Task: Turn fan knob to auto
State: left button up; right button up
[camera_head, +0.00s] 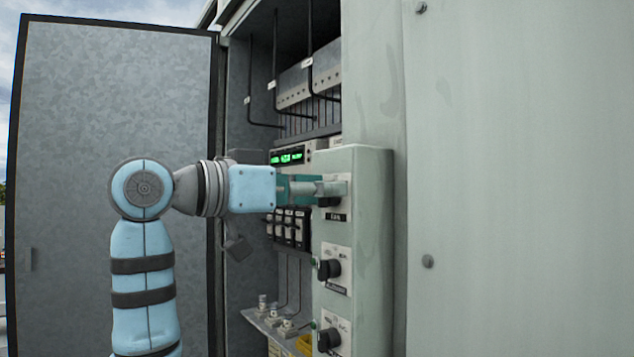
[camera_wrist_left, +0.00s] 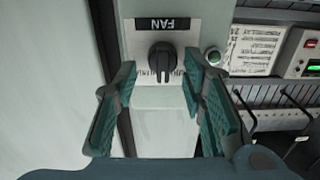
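The fan knob (camera_wrist_left: 162,60) is a black rotary knob on a white plate (camera_wrist_left: 185,35) with an upside-down FAN label in the left wrist view. Its handle bar stands about vertical there; the position marks are too blurred to read. In the head view the fan knob is the top one on the panel, largely hidden by my left gripper (camera_head: 330,188). In the left wrist view my left gripper (camera_wrist_left: 162,85) is open, a teal finger on either side of the knob, with gaps showing between. My right gripper is not in view.
Two more black knobs, a middle one (camera_head: 329,268) and a lower one (camera_head: 328,339), sit below on the pale control box (camera_head: 365,250). The cabinet door (camera_head: 110,100) is open at left. A green display (camera_head: 288,157) is behind the gripper. A small green button (camera_wrist_left: 213,57) lies beside the plate.

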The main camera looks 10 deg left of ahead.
pick_arm(q)
jog(key=shift+w+a+f, duration=0.1)
jog(key=shift+w+f, duration=0.05)
jog(key=shift+w, duration=0.05)
jog(key=c, duration=0.5)
grip_shut()
jog(key=shift+n, duration=0.5)
jog(key=shift+w+a+n+b, duration=0.1)
jog(key=shift+n+b, duration=0.3)
jog(key=shift+n, duration=1.65)
jog(key=shift+w+a+n+b, duration=0.1)
jog(key=shift+n+b, duration=0.25)
jog(key=shift+n, duration=1.7)
